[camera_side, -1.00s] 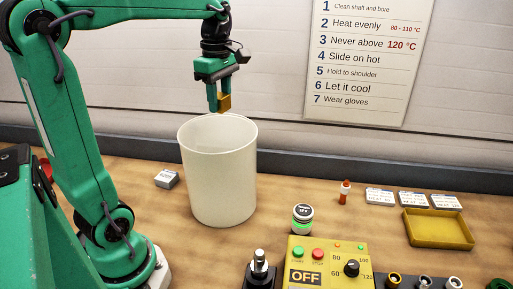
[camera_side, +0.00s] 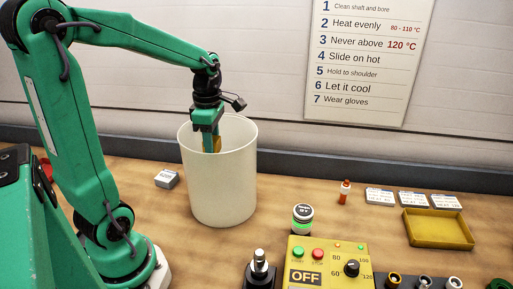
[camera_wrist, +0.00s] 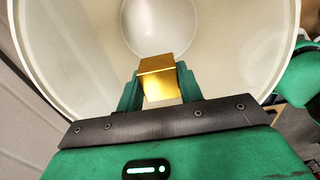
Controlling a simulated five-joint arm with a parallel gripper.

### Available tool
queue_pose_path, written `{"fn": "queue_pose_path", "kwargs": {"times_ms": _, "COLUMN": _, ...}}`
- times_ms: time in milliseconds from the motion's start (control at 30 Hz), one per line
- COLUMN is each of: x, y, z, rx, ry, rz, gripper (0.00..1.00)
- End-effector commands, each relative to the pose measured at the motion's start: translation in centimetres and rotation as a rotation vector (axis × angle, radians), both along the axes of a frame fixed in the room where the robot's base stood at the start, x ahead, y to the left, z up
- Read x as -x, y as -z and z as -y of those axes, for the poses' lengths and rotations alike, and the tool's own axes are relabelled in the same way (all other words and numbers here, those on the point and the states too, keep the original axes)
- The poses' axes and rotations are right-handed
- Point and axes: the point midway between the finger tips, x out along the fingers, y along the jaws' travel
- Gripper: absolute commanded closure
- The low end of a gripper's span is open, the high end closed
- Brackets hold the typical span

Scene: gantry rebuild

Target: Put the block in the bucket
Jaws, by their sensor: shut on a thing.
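The white bucket (camera_side: 222,185) stands upright on the wooden table; its wide rim also rings the wrist view (camera_wrist: 36,75). My gripper (camera_side: 211,146) reaches down through the bucket's mouth, with its fingertips below the rim. It is shut on the gold-coloured block (camera_wrist: 158,78), which sits between the two green fingers in the wrist view. In the side view the block (camera_side: 217,145) shows just inside the rim, partly hidden by a finger and the near wall. The bucket's floor shows beyond the block in the wrist view.
A small grey box (camera_side: 167,179) lies left of the bucket. A jar (camera_side: 302,217), a control box (camera_side: 327,265) marked OFF, a red-and-white bottle (camera_side: 345,191) and a yellow tray (camera_side: 438,229) stand to the right. A sign (camera_side: 368,60) hangs on the wall behind.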

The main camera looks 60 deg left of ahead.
Motion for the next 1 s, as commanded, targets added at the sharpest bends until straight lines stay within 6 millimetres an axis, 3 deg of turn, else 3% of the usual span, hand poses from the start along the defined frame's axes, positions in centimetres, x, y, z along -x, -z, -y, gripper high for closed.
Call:
{"fn": "queue_pose_path", "kwargs": {"times_ms": 267, "x": 0.0, "y": 1.1, "z": 0.0, "rx": 0.000, "ry": 0.001, "rz": -0.001, "gripper": 1.00}}
{"fn": "queue_pose_path", "kwargs": {"times_ms": 800, "x": 0.1, "y": 10.3, "z": 0.0, "rx": 0.001, "ry": 0.001, "rz": -0.004, "gripper": 1.00}}
{"fn": "queue_pose_path", "kwargs": {"times_ms": 1000, "x": 0.0, "y": 12.8, "z": 0.0, "rx": 0.001, "ry": 0.001, "rz": -0.002, "gripper": 1.00}}
